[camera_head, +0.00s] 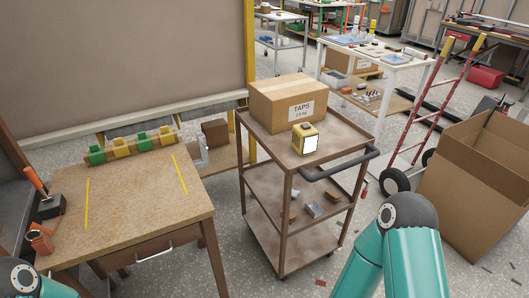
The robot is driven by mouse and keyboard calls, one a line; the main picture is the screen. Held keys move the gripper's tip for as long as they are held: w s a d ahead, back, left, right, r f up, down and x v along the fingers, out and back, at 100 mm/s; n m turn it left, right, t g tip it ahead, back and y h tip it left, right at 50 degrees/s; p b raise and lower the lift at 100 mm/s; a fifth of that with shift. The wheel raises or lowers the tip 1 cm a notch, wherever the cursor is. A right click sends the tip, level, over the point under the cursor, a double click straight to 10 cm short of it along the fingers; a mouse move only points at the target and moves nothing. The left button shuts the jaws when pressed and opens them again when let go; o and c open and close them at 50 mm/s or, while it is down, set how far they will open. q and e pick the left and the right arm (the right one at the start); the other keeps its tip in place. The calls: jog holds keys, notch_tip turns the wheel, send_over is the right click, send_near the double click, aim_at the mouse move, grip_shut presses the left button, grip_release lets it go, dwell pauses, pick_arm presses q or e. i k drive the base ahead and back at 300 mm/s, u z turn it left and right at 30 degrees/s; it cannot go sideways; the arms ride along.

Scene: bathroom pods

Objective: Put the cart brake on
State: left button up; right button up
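A brown three-shelf cart (272,200) stands in the middle, to the right of a wooden workbench. Its dark push handle (340,165) is on the right side. A cardboard box labelled TAPS (290,101) and a small yellow box with a white face (306,140) rest on its top shelf. A few small grey and brown pieces (313,210) lie on a lower shelf. A caster shows small at the cart's front lower corner (281,276). I cannot make out a brake or its state. Only teal links of my arms show at the bottom left and bottom right; neither gripper shows.
The workbench (135,210) on the left holds green and yellow blocks and orange-handled tools. Scraps lie on the speckled floor (310,265), which is mostly clear in front of the cart.

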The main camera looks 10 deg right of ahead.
aim_at(364, 193)
jog(key=k, duration=1.15)
jog(key=z, duration=0.65)
jog(key=i, duration=1.1)
jog(key=z, duration=0.55)
jog(key=i, duration=0.75)
jog(key=u, duration=0.25)
jog(key=k, duration=1.1)
jog(key=z, duration=0.2)
